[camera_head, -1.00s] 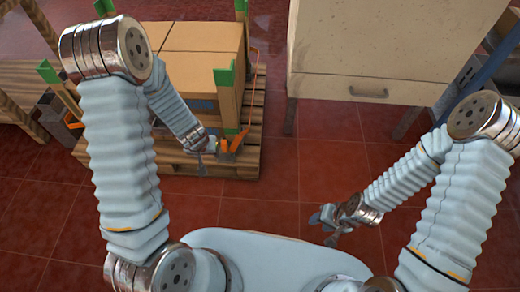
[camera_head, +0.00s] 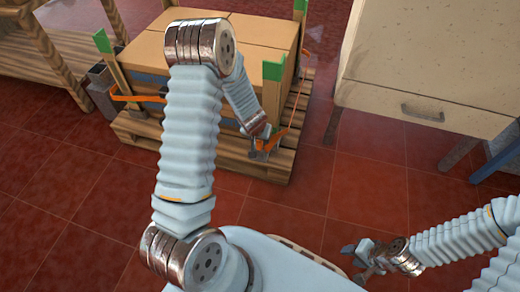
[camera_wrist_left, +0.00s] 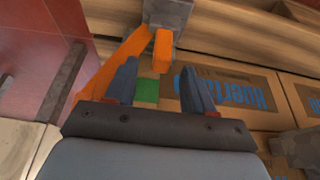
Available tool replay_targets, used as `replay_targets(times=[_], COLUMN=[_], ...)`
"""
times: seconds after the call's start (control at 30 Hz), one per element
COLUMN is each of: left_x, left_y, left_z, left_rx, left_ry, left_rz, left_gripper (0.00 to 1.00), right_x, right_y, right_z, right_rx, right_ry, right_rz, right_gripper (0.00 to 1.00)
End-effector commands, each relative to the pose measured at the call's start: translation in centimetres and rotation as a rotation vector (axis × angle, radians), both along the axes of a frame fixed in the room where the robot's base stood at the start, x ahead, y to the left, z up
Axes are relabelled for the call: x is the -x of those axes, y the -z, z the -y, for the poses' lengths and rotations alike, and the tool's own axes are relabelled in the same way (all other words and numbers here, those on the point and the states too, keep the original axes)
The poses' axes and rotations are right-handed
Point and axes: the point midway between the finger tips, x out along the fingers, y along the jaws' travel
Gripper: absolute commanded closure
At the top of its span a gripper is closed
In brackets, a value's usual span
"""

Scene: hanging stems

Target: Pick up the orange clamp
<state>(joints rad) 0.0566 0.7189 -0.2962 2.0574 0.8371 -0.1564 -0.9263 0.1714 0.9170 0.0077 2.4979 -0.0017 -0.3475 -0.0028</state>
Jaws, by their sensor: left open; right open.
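The orange clamp (camera_head: 272,138) is at the near right corner of the loaded pallet, partly hidden by my left gripper (camera_head: 263,152). In the left wrist view, an orange piece of the clamp (camera_wrist_left: 162,50) lies just beyond the gap between the fingertips of my left gripper (camera_wrist_left: 158,78). Its grey end (camera_wrist_left: 167,14) is above that piece. The fingers are apart with nothing held; I cannot tell whether they touch the clamp. My right gripper (camera_head: 363,260) is open and empty, low at the right of the head view, far from the clamp.
Cardboard boxes (camera_head: 255,28) with green-capped corner posts (camera_head: 273,71) stand on a wooden pallet (camera_head: 235,165). An orange strap (camera_head: 297,105) runs along the right side. A pale cabinet (camera_head: 425,65) stands at right, a wooden rack (camera_head: 35,65) at left. Red tiled floor is clear in front.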

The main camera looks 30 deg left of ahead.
Motion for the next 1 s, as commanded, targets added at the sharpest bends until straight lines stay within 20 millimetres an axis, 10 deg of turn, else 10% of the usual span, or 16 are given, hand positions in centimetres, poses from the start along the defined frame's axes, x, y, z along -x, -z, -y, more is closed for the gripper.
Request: replay_targets(times=[0.43, 0.77, 1.0], left_x=[-1.2, -1.2, -1.2], left_y=[3.5, 3.5, 3.4], left_z=[-0.4, -0.4, -0.4], left_rx=[0.001, 0.001, 0.001], left_ry=[0.0, 0.0, 0.0], left_rz=[0.0, -0.001, 0.0], left_gripper=[0.47, 0.97, 1.0], right_x=[0.1, 0.1, 0.1], right_y=[1.4, 1.4, 1.4], right_z=[-0.2, -0.2, -0.2], right_rx=[-0.005, -0.004, -0.004], right_ry=[-0.003, -0.002, -0.002], right_rz=[-0.004, -0.003, -0.003], right_gripper=[0.57, 0.57, 0.57])
